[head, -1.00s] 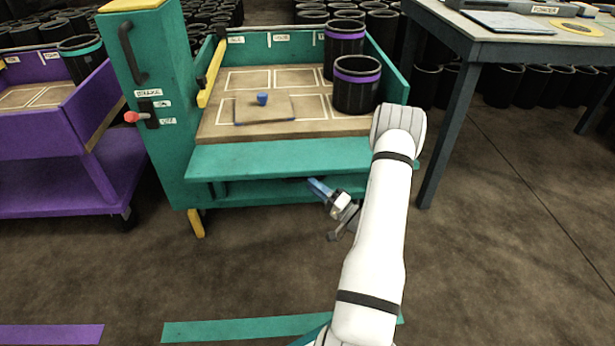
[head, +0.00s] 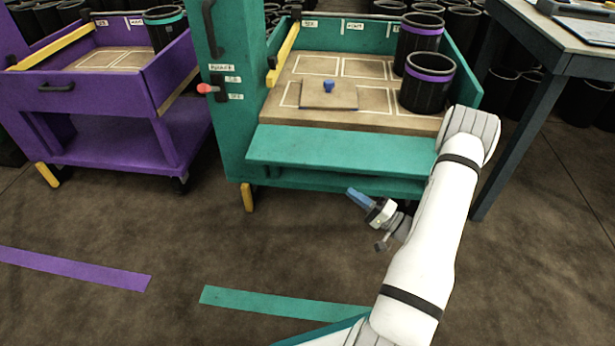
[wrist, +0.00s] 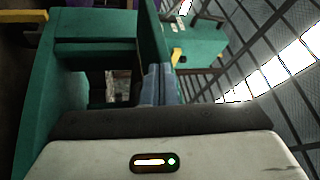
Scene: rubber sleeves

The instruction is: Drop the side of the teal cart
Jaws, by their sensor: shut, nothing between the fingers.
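The teal cart (head: 232,140) stands ahead in the head view. Its front side panel (head: 340,150) is folded down, sloping outward below the open wooden deck (head: 375,112). A lever with a red knob (head: 206,88) is on its left post. My gripper (head: 354,196) is shut and empty, with blue fingers, just in front of and below the panel's lower edge. It appears apart from the panel. In the wrist view the blue fingers (wrist: 160,85) are together, partly hidden by the gripper body, with a teal panel (wrist: 153,40) close behind.
Two black sleeves with purple bands (head: 427,82) stand on the deck, beside a board with a blue knob (head: 328,94). A purple cart (head: 100,120) stands left, its front side up. A dark table (head: 540,110) is at right.

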